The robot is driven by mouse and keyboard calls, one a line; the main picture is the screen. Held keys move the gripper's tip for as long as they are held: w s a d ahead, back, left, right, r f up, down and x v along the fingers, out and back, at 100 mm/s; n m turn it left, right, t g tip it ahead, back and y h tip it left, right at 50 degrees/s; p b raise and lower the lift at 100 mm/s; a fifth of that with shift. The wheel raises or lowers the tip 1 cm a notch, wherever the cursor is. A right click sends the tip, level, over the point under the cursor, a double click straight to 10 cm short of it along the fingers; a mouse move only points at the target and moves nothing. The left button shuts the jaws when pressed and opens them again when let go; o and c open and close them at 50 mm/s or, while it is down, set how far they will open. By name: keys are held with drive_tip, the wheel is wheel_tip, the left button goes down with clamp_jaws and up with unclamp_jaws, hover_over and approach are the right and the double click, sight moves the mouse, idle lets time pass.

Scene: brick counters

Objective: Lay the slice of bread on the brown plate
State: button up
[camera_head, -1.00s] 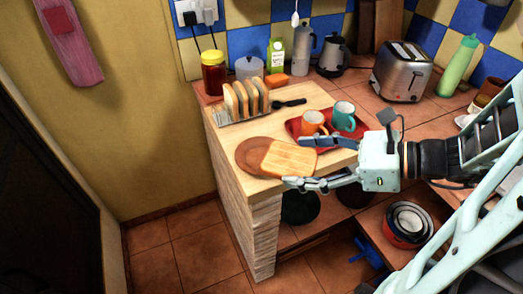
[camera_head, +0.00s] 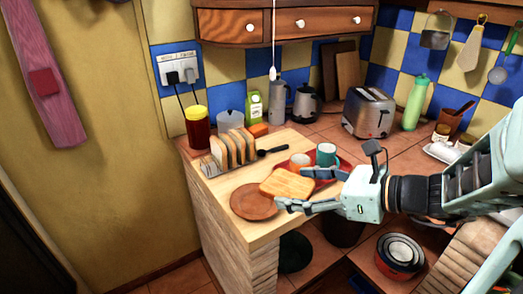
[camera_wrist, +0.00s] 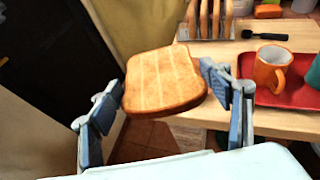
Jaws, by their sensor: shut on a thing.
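The slice of bread (camera_head: 287,184) is toasted gold and lies roughly flat in my gripper (camera_head: 292,188). My gripper is shut on its edges, one finger on each side; the wrist view also shows the bread (camera_wrist: 165,82) between the fingers (camera_wrist: 165,100). The round brown plate (camera_head: 252,204) lies near the counter's front left corner. The bread appears above the plate's right side and covers part of its rim in the head view. The plate does not show in the wrist view.
A toast rack (camera_head: 230,150) with several slices stands behind the plate. A red tray (camera_wrist: 296,98) with an orange mug (camera_wrist: 270,68) and a teal mug (camera_head: 326,154) is close to my gripper's right. The wooden counter (camera_head: 222,183) ends just in front of the plate.

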drive_tip(key=w+a+f+b, duration=0.1)
drive_tip(key=w+a+f, duration=0.35)
drive_tip(key=w, duration=0.25)
drive_tip(key=b, duration=0.2)
hover_over(263, 208)
drive_tip(key=f, duration=0.4)
drive_tip(key=shift+s+d, duration=0.3)
drive_tip(key=f, duration=0.3)
drive_tip(key=shift+w+a+f+b, duration=0.3)
drive_tip(key=shift+w+f+b, duration=0.05)
drive_tip(key=shift+w+f, duration=0.05)
drive_tip(key=shift+f, duration=0.15)
drive_tip(key=shift+f+b, duration=0.35)
drive_tip(key=shift+f, duration=0.1)
drive_tip(key=o, duration=1.2)
drive_tip(key=shift+c, duration=0.2)
drive_tip(key=shift+r, duration=0.1)
